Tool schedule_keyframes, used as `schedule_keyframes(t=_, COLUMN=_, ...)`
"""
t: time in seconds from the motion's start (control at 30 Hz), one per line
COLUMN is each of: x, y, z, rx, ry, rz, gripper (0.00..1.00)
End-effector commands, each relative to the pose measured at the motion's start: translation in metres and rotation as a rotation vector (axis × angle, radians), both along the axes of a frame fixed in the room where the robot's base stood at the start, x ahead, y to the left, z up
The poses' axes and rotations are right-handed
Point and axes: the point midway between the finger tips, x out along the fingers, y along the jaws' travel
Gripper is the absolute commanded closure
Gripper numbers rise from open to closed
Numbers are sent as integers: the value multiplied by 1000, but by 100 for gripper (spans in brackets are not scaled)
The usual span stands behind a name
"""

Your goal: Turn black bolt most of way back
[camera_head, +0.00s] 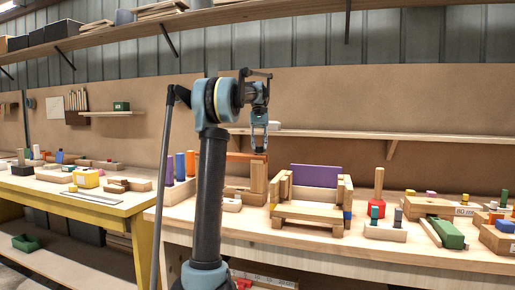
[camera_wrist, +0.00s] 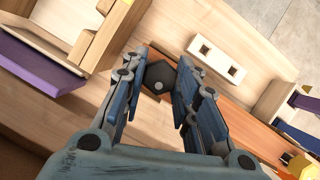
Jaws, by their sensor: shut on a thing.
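The black bolt (camera_wrist: 160,76) shows as a dark hexagonal head in the wrist view, on an orange bar (camera_wrist: 232,120). My gripper (camera_wrist: 161,66) has its two blue fingers on either side of the bolt head and is shut on it. In the head view my gripper (camera_head: 260,152) points down at the orange top of a wooden stand (camera_head: 257,176). The bolt cannot be made out there. How far it is turned cannot be told.
A wooden frame with a purple panel (camera_head: 315,175) stands right of the stand. A pale block with two dark square holes (camera_wrist: 218,61) lies close to the orange bar. A shelf (camera_head: 350,135) runs behind.

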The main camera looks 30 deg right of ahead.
Motion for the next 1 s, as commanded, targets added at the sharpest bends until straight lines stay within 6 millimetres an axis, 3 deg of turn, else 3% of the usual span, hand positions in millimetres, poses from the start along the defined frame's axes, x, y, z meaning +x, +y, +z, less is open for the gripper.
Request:
schedule_keyframes(t=0.07, x=0, y=0, z=0, rx=0, ry=0, rz=-1, gripper=100)
schedule_keyframes(t=0.1, x=0, y=0, z=0, rx=0, ry=0, rz=-1, gripper=63)
schedule_keyframes(t=0.17, x=0, y=0, z=0, rx=0, ry=0, rz=-1, gripper=49)
schedule_keyframes(t=0.63, x=3, y=-2, z=6, rx=1, ry=0, rz=-4, gripper=49)
schedule_keyframes(t=1.0, x=21, y=-11, z=54, rx=0, ry=1, rz=-3, gripper=49)
